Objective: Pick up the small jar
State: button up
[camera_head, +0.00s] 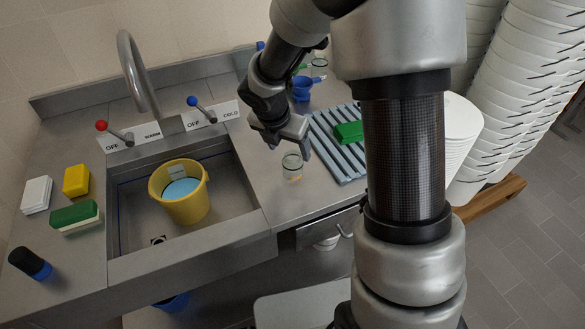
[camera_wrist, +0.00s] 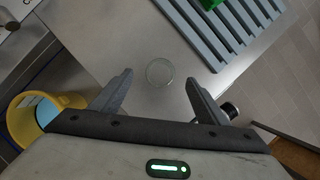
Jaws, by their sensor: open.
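The small jar (camera_head: 292,166) is clear glass and stands on the steel counter between the sink and the grey slatted rack. In the wrist view the jar (camera_wrist: 160,72) shows as a clear ring just beyond the fingertips, centred between them. My gripper (camera_wrist: 158,80) is open and empty, with its two dark fingers spread wide. In the head view my gripper (camera_head: 289,145) hangs just above and behind the jar. I cannot tell from these views how much height lies between fingers and jar.
The grey slatted rack (camera_head: 322,133) with a green sponge (camera_head: 348,132) lies right of the jar. The sink (camera_head: 236,202) with a yellow bucket (camera_head: 195,207) is on the left. A blue cup (camera_head: 301,88) stands behind. White stacked tubs (camera_head: 530,70) are at right.

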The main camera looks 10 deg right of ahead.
aim_at(293, 159)
jog(key=shift+b+x, duration=0.45)
jog(key=shift+x, duration=2.7)
jog(key=c, duration=1.2)
jog(key=shift+r, duration=0.1)
notch_tip(293, 159, up, 10)
jog(key=shift+f+p, duration=0.1)
jog(key=shift+p, duration=1.05)
